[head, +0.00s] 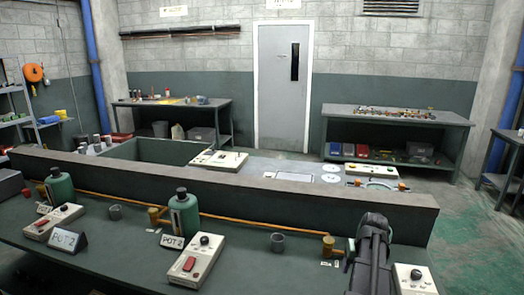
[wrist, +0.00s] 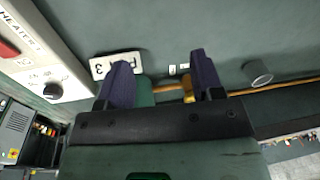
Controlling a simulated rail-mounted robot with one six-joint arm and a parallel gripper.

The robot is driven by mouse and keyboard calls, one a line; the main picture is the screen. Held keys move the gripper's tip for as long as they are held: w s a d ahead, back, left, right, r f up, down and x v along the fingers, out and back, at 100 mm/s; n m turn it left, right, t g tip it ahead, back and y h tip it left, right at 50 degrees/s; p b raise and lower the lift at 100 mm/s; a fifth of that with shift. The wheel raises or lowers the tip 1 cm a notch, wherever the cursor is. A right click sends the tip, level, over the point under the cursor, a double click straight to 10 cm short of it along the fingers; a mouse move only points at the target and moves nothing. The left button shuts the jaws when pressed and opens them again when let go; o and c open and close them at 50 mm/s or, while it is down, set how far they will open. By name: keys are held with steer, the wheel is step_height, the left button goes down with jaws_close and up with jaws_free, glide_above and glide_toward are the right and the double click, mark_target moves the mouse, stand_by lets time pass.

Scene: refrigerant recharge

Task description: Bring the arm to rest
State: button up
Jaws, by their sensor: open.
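My gripper (wrist: 161,78) shows in the wrist view with its two purple fingers apart. A green piece (wrist: 146,92) shows between them, close beside the left finger; I cannot tell whether they touch. A brass fitting (wrist: 188,88) is by the right finger. A white sign ending in 3 (wrist: 108,66) lies just past the left finger. In the head view my dark arm end (head: 372,255) stands at the right of the front bench, hiding what is behind it.
Two green bottles (head: 184,215) (head: 60,188) stand on the bench (head: 130,240) along a copper pipe (head: 250,221). Heater boxes (head: 196,262) (head: 415,278) and a grey cup (head: 278,242) are near. A raised ledge (head: 300,198) runs behind. The cup also shows in the wrist view (wrist: 257,72).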

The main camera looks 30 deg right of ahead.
steer(key=w+a+n, duration=0.2)
steer(key=a, duration=1.3)
steer(key=w+a+n+g, duration=0.1)
steer(key=w+a+n, duration=0.2)
steer(key=a, duration=1.2)
steer(key=w+a+n, duration=0.3)
steer(key=a, duration=1.2)
steer(key=shift+g+h, duration=0.3)
steer(key=shift+w+f, duration=0.1)
steer(key=shift+w, duration=0.1)
